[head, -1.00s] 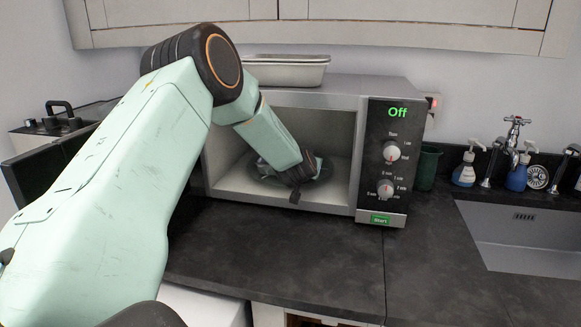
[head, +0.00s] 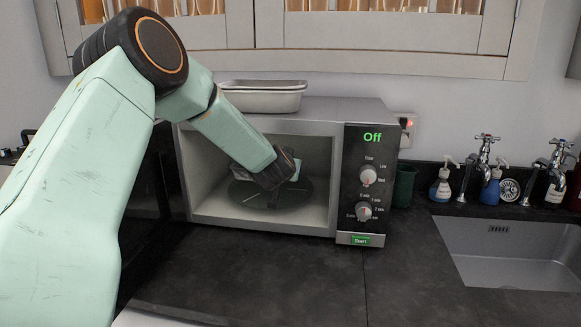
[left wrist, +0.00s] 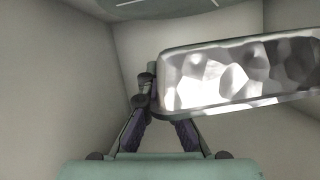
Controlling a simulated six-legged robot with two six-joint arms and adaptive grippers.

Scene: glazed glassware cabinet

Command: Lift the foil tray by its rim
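The foil tray (left wrist: 215,78) is bright, crinkled silver with a dull grey rim, on the right of the left wrist view. In the head view it is mostly hidden behind my left gripper. My left gripper (left wrist: 147,92) reaches into the open microwave (head: 318,218). In the left wrist view its two fingers come together at the near left corner of the tray's rim and look closed on it. In the head view the gripper is above the dark turntable (head: 243,197), much of which shows bare. My right gripper is not in view.
The microwave's walls and ceiling surround the gripper closely. Its control panel (head: 368,190) reads Off. A metal pan (head: 262,101) sits on top. A green cup (head: 404,187), soap bottles and a sink (head: 510,250) are to the right. The counter in front (head: 260,270) is clear.

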